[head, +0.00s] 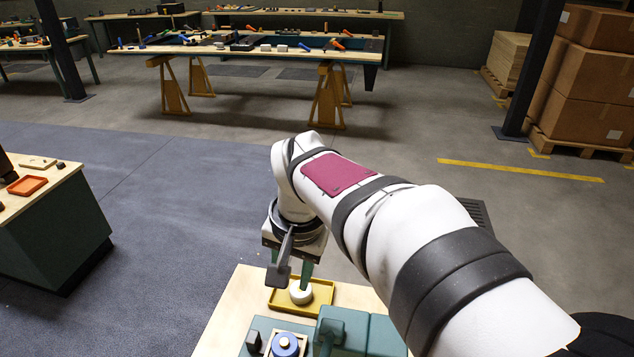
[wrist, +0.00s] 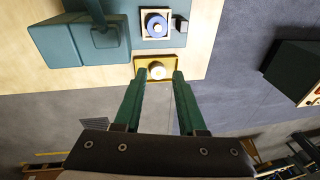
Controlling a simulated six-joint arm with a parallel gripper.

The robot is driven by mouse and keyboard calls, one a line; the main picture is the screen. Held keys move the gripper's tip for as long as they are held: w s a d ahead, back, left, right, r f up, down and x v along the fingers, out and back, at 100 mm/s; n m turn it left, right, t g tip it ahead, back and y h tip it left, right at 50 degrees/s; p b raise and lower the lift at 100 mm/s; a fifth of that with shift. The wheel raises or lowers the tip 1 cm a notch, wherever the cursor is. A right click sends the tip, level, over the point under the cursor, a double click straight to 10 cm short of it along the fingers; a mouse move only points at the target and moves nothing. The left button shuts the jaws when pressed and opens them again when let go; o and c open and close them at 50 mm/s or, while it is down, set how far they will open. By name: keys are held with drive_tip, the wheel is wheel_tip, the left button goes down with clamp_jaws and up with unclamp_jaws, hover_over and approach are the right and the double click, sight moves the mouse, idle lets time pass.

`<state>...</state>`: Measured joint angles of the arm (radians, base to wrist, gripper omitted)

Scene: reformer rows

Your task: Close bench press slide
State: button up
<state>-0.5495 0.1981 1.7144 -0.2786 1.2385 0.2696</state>
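The teal bench press (head: 368,335) stands on the pale wooden bench at the bottom of the head view, partly cut off and partly behind my arm. In the wrist view its blocky body (wrist: 60,42) is at upper left, with a dark lever-like bar (wrist: 97,12) over it. Beside it, a square wooden frame (wrist: 147,34) holds a blue round piece (wrist: 157,23) on a teal plate. I cannot tell how far the slide is out. My gripper (wrist: 159,77) is open and empty, its green fingers apart, near the yellow tray (wrist: 140,70) in the wrist view.
A white round piece (head: 300,291) sits in the yellow tray (head: 325,292) at the bench edge. A small dark block (head: 253,341) stands by the blue piece. Another bench (head: 50,230) is at left. Open floor lies between. Tool tables (head: 260,47) and cardboard boxes (head: 590,75) are far back.

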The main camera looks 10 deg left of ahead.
drive_tip(key=n+g+h, duration=0.1)
drive_tip(key=h, duration=0.1)
approach(252, 336)
wheel_tip(252, 336, down, 10)
drive_tip(key=shift+w+d+f, duration=0.15)
clamp_jaws()
idle(1.1)
